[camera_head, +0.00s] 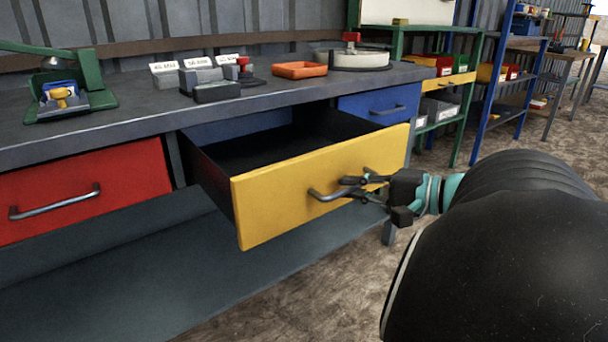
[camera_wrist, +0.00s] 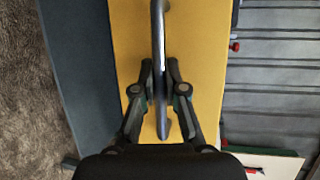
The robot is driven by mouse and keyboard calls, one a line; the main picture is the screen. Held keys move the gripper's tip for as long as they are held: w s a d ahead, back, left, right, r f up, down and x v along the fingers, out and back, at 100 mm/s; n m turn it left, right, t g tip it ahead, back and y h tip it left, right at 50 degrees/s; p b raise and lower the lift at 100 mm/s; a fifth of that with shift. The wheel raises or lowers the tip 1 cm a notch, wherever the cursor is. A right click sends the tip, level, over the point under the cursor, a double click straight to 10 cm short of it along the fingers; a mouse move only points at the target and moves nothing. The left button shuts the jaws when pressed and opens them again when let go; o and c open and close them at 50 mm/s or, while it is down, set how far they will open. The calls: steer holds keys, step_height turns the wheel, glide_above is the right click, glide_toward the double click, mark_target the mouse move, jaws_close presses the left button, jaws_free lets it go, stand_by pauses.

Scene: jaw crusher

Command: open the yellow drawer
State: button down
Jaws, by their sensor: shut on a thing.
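The yellow drawer (camera_head: 290,190) stands pulled well out from the workbench in the head view, and its dark inside shows with nothing visible in it. Its grey bar handle (camera_head: 318,195) runs across the front. My gripper (camera_head: 364,186) is shut on the handle near its right end. In the wrist view the yellow drawer front (camera_wrist: 205,60) fills the middle, and the handle (camera_wrist: 158,50) runs between the two fingers of my gripper (camera_wrist: 160,75). Part of the handle is hidden by the fingers in the head view.
A red drawer (camera_head: 90,190) is shut at left, and a blue drawer (camera_head: 378,104) is shut at right. The bench top (camera_head: 130,115) carries an orange tray (camera_head: 300,70), grey blocks and a green press (camera_head: 80,85). Floor (camera_head: 330,270) lies open in front. Shelves stand at back right.

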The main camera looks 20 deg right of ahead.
steer(key=c, duration=1.2)
jaws_free()
steer(key=v, duration=1.2)
